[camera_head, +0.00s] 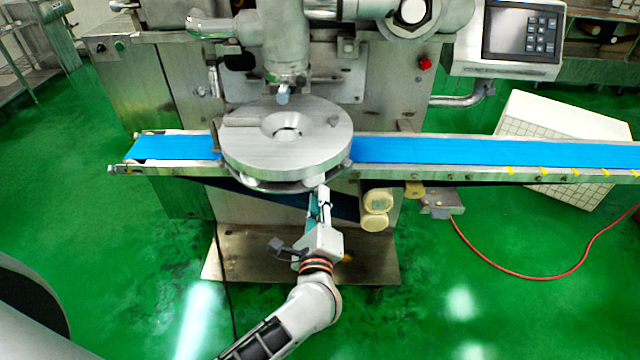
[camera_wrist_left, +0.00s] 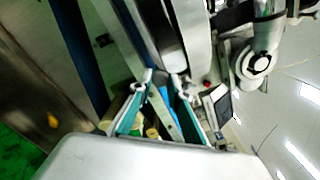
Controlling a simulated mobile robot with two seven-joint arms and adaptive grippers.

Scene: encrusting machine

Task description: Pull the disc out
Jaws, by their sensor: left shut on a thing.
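The large round metal disc (camera_head: 250,150) lies roughly flat above the blue conveyor belt, below the machine's nozzle. Darker parts show under its front rim. My left gripper (camera_head: 321,192) reaches up from the front to the disc's front right underside, with its fingers closed in on something at the rim. In the left wrist view the teal-backed fingers of this gripper (camera_wrist_left: 165,82) stand on both sides of a thin metal edge; the exact contact is hard to make out. My right gripper is in neither view.
The blue conveyor belt (camera_head: 450,151) runs left and right of the disc. The machine's nozzle (camera_head: 283,94) hangs close above it. Cream rollers (camera_head: 375,210) sit right of my gripper. A control panel (camera_head: 520,35) is at upper right.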

